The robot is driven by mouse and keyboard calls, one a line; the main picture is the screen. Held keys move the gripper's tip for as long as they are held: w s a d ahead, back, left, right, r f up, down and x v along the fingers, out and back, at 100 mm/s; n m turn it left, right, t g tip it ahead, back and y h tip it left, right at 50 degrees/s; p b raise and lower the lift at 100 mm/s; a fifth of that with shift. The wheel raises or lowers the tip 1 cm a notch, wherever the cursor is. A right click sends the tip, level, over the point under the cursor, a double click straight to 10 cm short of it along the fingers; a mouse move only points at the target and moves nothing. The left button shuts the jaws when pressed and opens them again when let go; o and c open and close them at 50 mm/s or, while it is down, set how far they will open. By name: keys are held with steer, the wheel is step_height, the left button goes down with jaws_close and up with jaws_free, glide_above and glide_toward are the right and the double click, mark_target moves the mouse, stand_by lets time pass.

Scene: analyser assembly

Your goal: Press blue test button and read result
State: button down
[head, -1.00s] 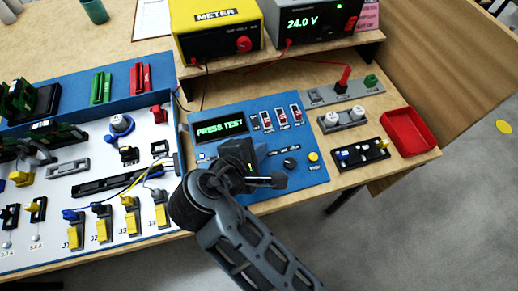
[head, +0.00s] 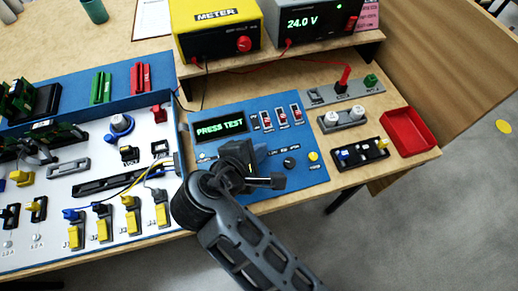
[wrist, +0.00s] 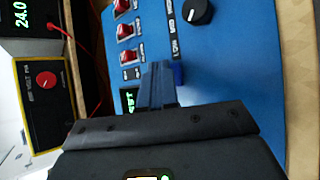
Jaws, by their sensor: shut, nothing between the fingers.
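The blue test panel (head: 300,183) lies on the bench and its display (head: 220,128) reads "PRESS TEST" in green. In the wrist view the display (wrist: 130,101) is partly hidden by my gripper. A dark blue part (wrist: 178,75), which looks like the blue test button, shows beside my fingertips in the wrist view. I cannot tell whether they touch it. In the head view my gripper and wrist cover that area. My gripper (wrist: 158,75) is shut and empty, pointing down at the panel below the display.
Red rocker switches (head: 282,117), a black knob (head: 290,162) and a yellow button (head: 314,157) sit on the panel. A white fixture board (head: 150,220) with cables lies left. A red tray (head: 407,131) lies right. The yellow meter (head: 217,35) and 24.0 V supply (head: 305,22) stand behind.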

stand_by(0.5)
steer(key=shift+s+r+p, duration=0.15)
steer(key=shift+r+p, duration=0.55)
steer(key=shift+p, duration=0.45)
steer(key=shift+r, duration=0.1)
steer(key=r+p, duration=0.2)
steer(key=p, duration=0.1)
steer(key=shift+s+d+r, duration=0.15)
steer(key=shift+s+r, duration=0.05)
steer(key=shift+s+r+p, duration=0.15)
steer(key=shift+r+p, duration=0.35)
steer(key=shift+r, duration=0.05)
steer(key=shift+s+r+p, duration=0.15)
steer(key=shift+r+p, duration=0.3)
steer(key=shift+r, duration=0.1)
steer(key=shift+d, duration=0.1)
